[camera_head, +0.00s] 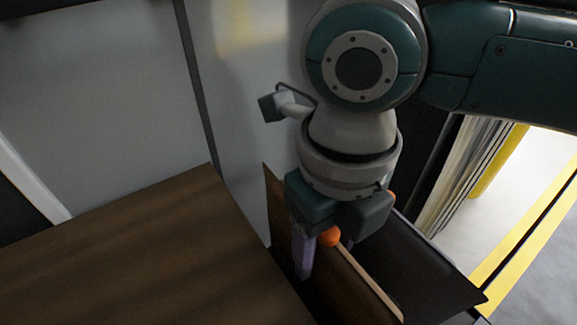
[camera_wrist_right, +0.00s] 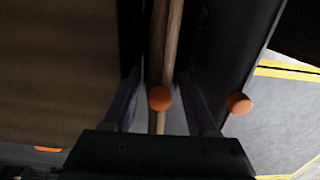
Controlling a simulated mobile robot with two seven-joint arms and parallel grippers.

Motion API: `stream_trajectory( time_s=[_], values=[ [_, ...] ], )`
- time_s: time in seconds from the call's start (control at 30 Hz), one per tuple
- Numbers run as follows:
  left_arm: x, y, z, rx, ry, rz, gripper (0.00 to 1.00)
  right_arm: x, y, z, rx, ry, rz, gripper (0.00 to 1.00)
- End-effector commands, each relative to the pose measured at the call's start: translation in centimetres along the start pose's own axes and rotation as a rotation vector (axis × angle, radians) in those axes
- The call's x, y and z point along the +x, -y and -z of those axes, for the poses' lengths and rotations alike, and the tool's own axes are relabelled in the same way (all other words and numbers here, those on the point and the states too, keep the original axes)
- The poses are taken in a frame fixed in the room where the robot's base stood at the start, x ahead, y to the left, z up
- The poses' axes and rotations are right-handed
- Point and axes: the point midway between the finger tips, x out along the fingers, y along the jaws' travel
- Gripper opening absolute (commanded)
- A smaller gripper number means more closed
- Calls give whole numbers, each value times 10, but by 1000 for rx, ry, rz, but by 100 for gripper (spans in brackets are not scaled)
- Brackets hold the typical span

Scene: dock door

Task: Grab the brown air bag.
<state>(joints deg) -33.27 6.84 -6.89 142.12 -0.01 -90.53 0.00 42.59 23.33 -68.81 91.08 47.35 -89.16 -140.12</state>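The brown air bag (camera_head: 362,280) stands on edge as a thin panel in the gap between a brown box (camera_head: 110,265) and a black panel (camera_head: 432,265). An orange knob (camera_head: 330,237) sits at its upper edge. In the right wrist view the air bag (camera_wrist_right: 167,50) is a narrow tan-brown strip with its orange knob (camera_wrist_right: 159,98) between my fingers. My right gripper (camera_head: 325,262) points down over its upper edge, open, with one purple finger on each side. In the wrist view the gripper (camera_wrist_right: 158,80) shows space beside the strip. My left gripper is out of view.
The black panel, also in the wrist view (camera_wrist_right: 225,60), stands close to the right finger and has its own orange knob (camera_wrist_right: 238,103). The brown box is close on the left. A grey wall (camera_head: 100,90) rises behind. Yellow-striped floor (camera_head: 535,220) lies to the right.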

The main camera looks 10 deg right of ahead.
Motion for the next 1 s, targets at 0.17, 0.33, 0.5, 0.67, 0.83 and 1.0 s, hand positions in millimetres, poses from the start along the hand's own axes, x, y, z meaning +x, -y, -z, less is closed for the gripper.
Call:
stream_trajectory(
  time_s=[0.17,0.33,0.5,0.67,0.83,1.0],
  values=[
    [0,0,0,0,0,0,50,0,0,0,0,0,0,37],
    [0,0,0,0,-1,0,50,0,0,0,0,0,0,18],
    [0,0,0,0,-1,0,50,0,0,0,0,0,0,0],
    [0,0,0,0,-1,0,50,0,0,0,0,0,0,0],
    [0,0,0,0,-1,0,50,0,0,0,0,0,0,0],
    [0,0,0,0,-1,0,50,0,0,0,0,0,0,0]
  ],
)
